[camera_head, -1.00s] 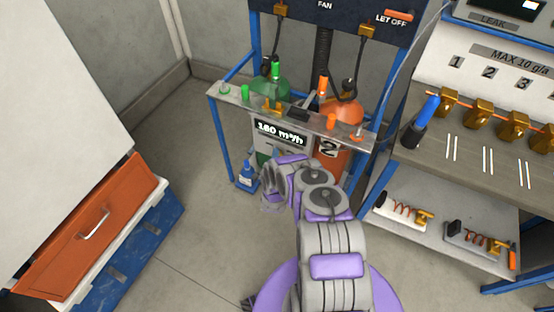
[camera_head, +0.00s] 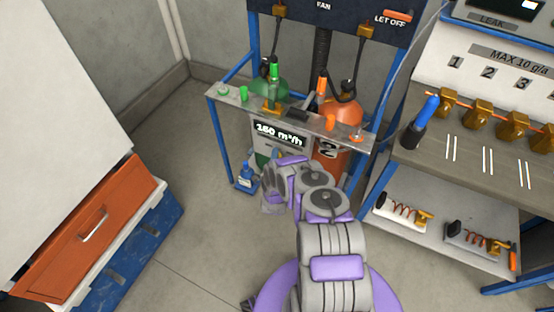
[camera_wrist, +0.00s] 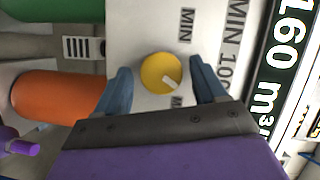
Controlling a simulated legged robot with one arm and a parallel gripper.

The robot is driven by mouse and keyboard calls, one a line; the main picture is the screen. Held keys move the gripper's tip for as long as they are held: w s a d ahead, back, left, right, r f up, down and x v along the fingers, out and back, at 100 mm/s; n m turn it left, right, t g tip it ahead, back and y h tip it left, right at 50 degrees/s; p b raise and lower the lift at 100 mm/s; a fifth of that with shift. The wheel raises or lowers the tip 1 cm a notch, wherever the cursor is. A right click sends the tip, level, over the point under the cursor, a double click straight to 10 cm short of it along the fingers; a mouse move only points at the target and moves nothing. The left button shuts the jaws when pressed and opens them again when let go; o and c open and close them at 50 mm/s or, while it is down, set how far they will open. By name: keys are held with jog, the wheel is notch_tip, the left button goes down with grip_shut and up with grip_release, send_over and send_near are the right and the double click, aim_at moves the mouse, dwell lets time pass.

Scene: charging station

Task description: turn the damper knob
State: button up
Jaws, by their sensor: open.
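The yellow round knob (camera_wrist: 162,73), with a white pointer mark, sits on a pale panel (camera_wrist: 140,22) with MIN lettering in the wrist view. My gripper (camera_wrist: 161,66) is open, its two blue fingers on either side of the knob. A gap shows between each finger and the knob, and I cannot tell how deep the fingertips reach. The display (camera_wrist: 285,65) beside the panel reads 160 m³/h. In the head view the display (camera_head: 280,133) shows on the stand, and my arm hides most of the panel below it.
A green cylinder (camera_head: 268,95) and an orange cylinder (camera_head: 340,118) stand behind the metal shelf (camera_head: 238,98) in the blue frame. A workbench (camera_head: 455,150) is at right, an orange drawer (camera_head: 85,235) at left.

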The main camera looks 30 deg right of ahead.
jog(key=p+v, duration=0.1)
jog(key=v, duration=1.6)
jog(key=shift+a, duration=0.2)
